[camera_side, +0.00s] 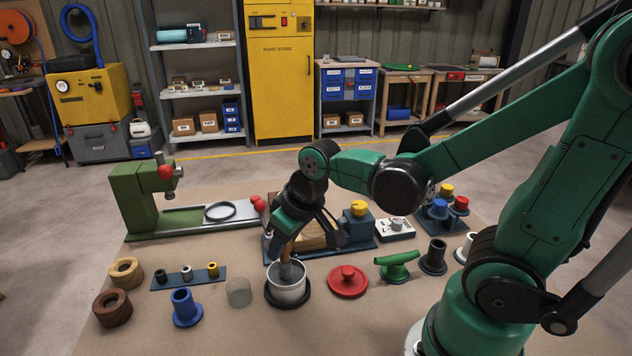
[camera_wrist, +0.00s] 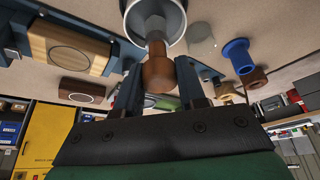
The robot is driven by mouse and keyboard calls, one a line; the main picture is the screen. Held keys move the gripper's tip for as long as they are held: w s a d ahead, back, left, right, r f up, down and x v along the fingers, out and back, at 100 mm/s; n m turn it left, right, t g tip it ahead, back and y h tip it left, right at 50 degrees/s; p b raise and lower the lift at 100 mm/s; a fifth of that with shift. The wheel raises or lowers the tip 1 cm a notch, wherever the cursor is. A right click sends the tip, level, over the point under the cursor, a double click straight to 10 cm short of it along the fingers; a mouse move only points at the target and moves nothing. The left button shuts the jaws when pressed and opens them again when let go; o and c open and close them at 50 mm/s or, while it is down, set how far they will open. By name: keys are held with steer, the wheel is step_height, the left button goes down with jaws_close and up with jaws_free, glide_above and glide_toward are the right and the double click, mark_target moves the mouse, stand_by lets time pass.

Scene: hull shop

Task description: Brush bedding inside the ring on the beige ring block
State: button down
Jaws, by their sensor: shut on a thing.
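My gripper (camera_wrist: 158,74) is shut on the brown handle of a brush (camera_wrist: 157,67). The brush (camera_side: 286,270) points down into a pale metal pot (camera_side: 288,292) with a dark base, so its bristles are hidden. The pot (camera_wrist: 134,22) also shows at the top of the wrist view. The beige ring block (camera_wrist: 62,51) carries a thin dark ring outline and lies left of the fingers in the wrist view. In the side view, a beige block (camera_side: 312,237) shows behind my gripper, partly covered by it. I cannot make out bedding inside the ring.
A darker brown ring block (camera_wrist: 82,92) lies beside the beige one. A red lidded disc (camera_side: 348,284) and a green-handled tool (camera_side: 396,266) stand right of the pot. A translucent cylinder (camera_side: 239,292) and a blue flanged bush (camera_side: 186,308) stand left. A green press (camera_side: 144,200) stands behind.

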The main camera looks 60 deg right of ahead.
steer(key=shift+r, duration=3.3)
